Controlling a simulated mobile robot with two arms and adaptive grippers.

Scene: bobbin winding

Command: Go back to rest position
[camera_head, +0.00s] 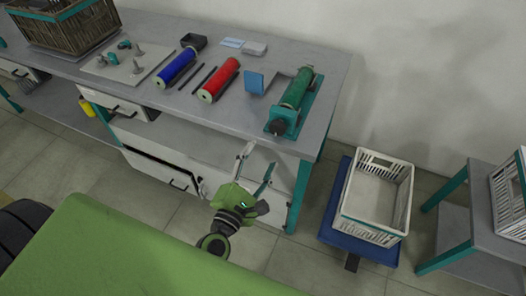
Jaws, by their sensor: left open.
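My left gripper (256,172) is green and black with two thin grey fingers spread apart. It is open with nothing between the fingers, in front of the workbench (330,72) and near its front edge. The bench carries a green bobbin (297,89) seated in a teal winding holder (282,123) at its right end. A red bobbin (218,80) and a blue bobbin (176,68) lie to the left of it. My right gripper is not in view.
A white crate (375,232) stands on a blue base (332,236) right of the bench. Another white crate sits on a grey side table (490,236). A wicker basket (66,27) is at the bench's left. Drawers (160,168) are under the bench. Floor (310,262) shows between bench and crate.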

